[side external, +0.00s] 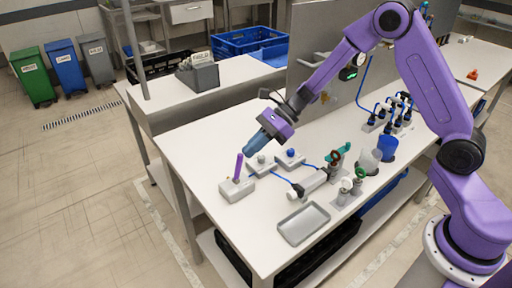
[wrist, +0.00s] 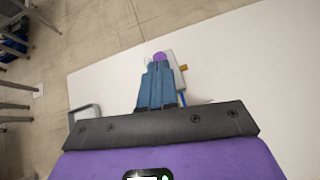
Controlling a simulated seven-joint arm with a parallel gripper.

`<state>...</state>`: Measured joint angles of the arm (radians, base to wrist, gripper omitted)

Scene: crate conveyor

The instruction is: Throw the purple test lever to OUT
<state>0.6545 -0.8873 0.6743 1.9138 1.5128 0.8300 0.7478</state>
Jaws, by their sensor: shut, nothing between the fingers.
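The purple test lever (side external: 238,167) stands up from a pale grey base block (side external: 238,189) near the left front edge of the white table, leaning slightly. My gripper (side external: 248,150) reaches down toward it from the upper right, blue fingers shut with nothing between them. The fingertips are close to the lever's top; I cannot tell whether they touch. In the wrist view the lever's purple end (wrist: 159,56) shows just beyond the shut fingertips (wrist: 159,68). The base (wrist: 177,60) is partly hidden behind the fingers, with a small brass piece (wrist: 183,67) at its side. No OUT marking is readable.
Two small blocks, one with a blue knob (side external: 290,152), sit right of the lever. Bare tabletop lies in front of the lever.

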